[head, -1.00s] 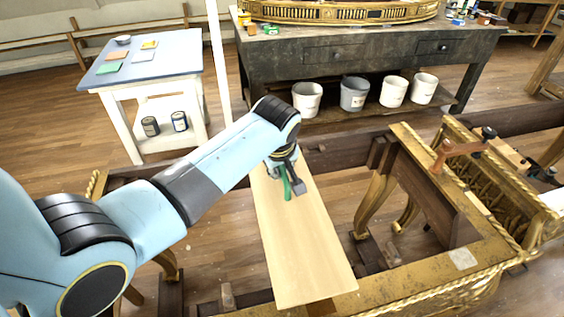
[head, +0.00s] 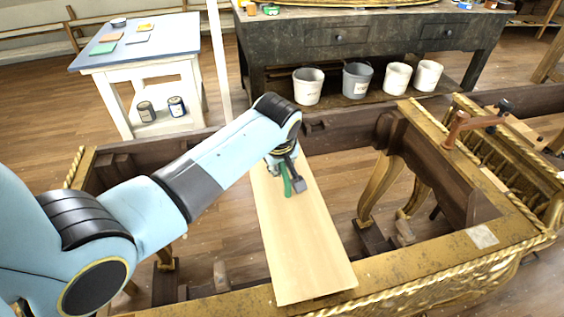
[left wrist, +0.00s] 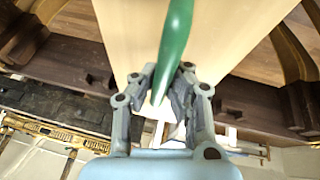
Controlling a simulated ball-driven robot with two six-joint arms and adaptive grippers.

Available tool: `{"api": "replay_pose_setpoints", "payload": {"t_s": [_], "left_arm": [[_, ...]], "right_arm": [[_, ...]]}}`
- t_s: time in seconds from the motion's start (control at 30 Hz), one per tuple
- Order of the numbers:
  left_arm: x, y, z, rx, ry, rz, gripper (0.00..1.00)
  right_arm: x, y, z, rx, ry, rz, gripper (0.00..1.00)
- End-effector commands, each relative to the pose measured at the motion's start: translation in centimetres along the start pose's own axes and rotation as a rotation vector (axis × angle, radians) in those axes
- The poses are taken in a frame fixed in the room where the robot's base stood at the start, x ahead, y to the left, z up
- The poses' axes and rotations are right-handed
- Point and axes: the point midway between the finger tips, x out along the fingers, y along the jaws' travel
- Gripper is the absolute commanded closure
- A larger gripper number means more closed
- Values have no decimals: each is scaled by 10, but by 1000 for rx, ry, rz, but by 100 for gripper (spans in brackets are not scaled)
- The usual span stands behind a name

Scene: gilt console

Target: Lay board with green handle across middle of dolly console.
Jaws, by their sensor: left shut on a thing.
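The pale wooden board (head: 300,235) lies lengthwise in the middle of the head view, over the open frame of the gilt console (head: 420,262). Its near end is over the console's front gilt rail. Its far end is near the back rail, partly hidden by my arm; I cannot tell whether it touches the rails. The green handle (head: 286,182) stands on the board near its far end. My left gripper (head: 289,172) is shut on the green handle. In the left wrist view the handle (left wrist: 172,50) runs between the fingers, with the board (left wrist: 215,30) behind. My right gripper is not in view.
A clamp with a reddish-brown bar (head: 462,125) sits on the console's right part. A dark workbench (head: 375,42) with several buckets stands behind. A white table with a blue-grey top (head: 165,50) stands at the back left. The console's middle is open to the floor.

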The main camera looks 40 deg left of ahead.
Motion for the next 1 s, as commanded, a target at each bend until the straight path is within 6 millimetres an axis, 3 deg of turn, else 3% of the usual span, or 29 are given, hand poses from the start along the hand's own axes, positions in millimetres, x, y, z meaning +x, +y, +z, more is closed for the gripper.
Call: {"api": "replay_pose_setpoints", "payload": {"t_s": [1.0], "left_arm": [[9,-1,3,-1,2,3,100]], "right_arm": [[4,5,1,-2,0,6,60]]}}
